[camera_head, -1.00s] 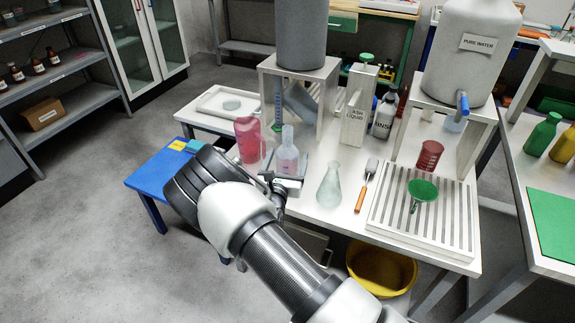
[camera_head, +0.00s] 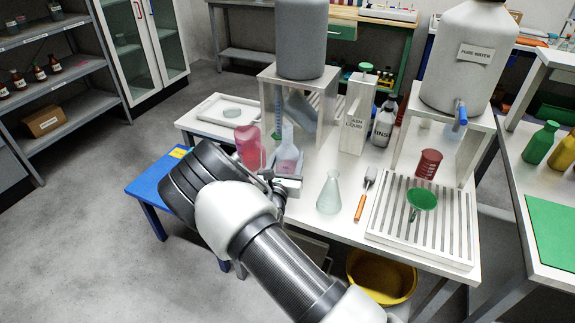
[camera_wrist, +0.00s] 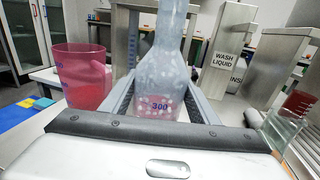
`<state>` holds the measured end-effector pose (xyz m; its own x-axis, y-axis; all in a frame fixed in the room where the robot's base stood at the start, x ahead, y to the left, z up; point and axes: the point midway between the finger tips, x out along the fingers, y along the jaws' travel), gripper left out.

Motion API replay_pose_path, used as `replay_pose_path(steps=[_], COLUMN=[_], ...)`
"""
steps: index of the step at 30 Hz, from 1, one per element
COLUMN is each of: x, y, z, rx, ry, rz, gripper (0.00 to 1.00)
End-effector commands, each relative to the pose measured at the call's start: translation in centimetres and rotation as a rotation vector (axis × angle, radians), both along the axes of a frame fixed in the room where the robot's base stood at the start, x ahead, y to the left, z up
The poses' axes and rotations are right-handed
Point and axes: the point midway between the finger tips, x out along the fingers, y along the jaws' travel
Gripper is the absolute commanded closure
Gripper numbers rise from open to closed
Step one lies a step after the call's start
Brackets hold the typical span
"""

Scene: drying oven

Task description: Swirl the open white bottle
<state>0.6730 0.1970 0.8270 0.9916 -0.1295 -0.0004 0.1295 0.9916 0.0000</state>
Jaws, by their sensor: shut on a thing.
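My gripper (camera_head: 281,183) is shut on an open, translucent whitish bottle (camera_head: 287,150) with pinkish contents near its bottom. In the wrist view the bottle (camera_wrist: 165,66) stands between the two fingers, with a purple "300" mark on its front and its top cut off by the frame. In the head view it is slightly tilted. My wrist hides its lower part there, so I cannot tell whether it touches the table.
A pink jug (camera_head: 249,146) stands close on the left. A clear conical flask (camera_head: 329,193) and an orange-handled brush (camera_head: 365,193) are to the right. A slotted rack (camera_head: 452,250) holds a green funnel (camera_head: 422,198). A grey stand (camera_head: 268,78) rises behind.

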Motion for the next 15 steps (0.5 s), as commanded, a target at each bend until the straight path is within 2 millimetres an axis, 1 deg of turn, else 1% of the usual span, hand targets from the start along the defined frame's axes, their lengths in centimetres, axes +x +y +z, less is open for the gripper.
replay_pose_path(steps=[1, 4, 6, 15], x=[0.0, 0.0, 0.0, 0.0], y=[0.0, 0.0, 0.0, 0.0], z=[1.7, 3.6, 4.7, 8.4], rx=[0.002, 0.004, 0.004, 0.001], ry=[-0.004, -0.003, -0.003, -0.002], rz=[0.0, 0.0, 0.0, 0.0], gripper=[0.75, 0.75, 0.75, 0.75])
